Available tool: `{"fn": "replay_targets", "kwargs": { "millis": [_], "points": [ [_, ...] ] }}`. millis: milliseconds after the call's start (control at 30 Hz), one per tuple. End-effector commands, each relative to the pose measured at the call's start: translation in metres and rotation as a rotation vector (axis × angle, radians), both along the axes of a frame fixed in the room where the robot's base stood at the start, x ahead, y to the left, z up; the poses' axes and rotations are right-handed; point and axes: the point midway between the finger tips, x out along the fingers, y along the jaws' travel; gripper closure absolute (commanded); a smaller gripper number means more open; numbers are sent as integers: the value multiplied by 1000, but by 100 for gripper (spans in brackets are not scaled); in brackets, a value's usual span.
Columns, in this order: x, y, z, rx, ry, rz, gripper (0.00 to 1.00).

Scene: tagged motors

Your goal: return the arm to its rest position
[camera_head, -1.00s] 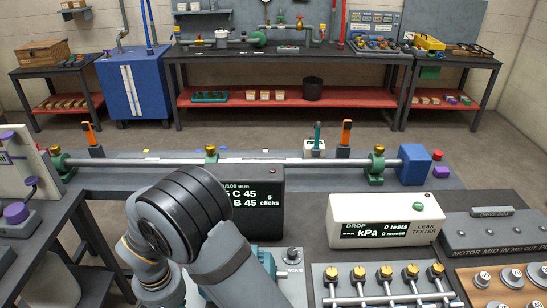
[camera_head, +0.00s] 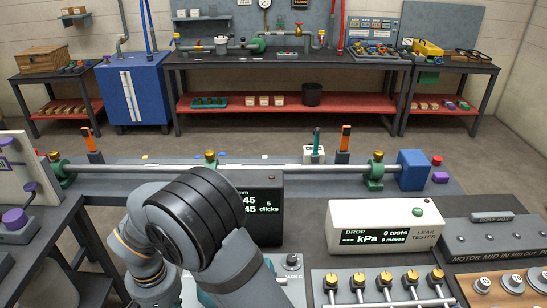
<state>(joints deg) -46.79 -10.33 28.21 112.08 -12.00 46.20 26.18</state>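My arm rises from the bottom of the head view, bent at a dark banded joint in front of the black display box (camera_head: 264,213). The arm's lower links hang down at the left of that joint. My gripper is not visible; the arm's far end runs down out of sight at the bottom edge or behind its own links. The arm hides the left part of the display, where "45" and "5 clicks" can be read.
A white leak tester (camera_head: 386,229) stands right of the arm. A manifold with several brass fittings (camera_head: 386,280) lies in front of it. A long rod (camera_head: 300,168) on green supports crosses behind. A side table (camera_head: 40,240) stands at left.

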Motion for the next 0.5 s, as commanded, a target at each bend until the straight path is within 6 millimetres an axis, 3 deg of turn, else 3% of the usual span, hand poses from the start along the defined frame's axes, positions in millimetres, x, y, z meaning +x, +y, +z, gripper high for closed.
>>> {"fn": "replay_targets", "kwargs": {
  "millis": [300, 500],
  "points": [
    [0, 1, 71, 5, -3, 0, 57],
    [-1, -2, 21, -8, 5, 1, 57]
  ]
}}
